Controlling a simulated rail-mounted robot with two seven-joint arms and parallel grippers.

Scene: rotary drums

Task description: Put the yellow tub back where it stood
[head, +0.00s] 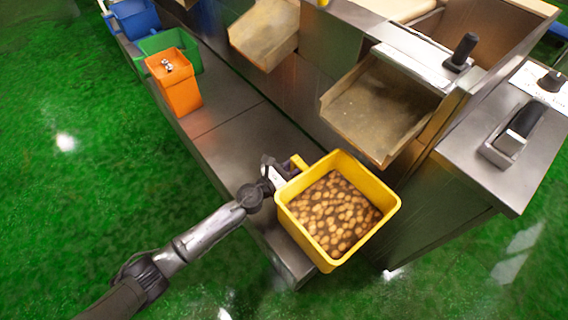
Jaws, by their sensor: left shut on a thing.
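The yellow tub (385,203) is in the middle right of the head view, with many round tan pieces (333,212) inside. My left gripper (283,174) is at the tub's left side and is shut on it, by the handle at its upper left rim. The tub looks upright and overlaps the near end of the steel bench (233,143). I cannot tell whether its base touches the bench. My right gripper is not in view.
An orange tub (178,94), a green tub (172,42) and a blue tub (134,17) stand farther along the bench. Metal chutes (375,112) (265,32) jut out above it. A control lever (517,130) is at right. The bench is bare between the orange and yellow tubs.

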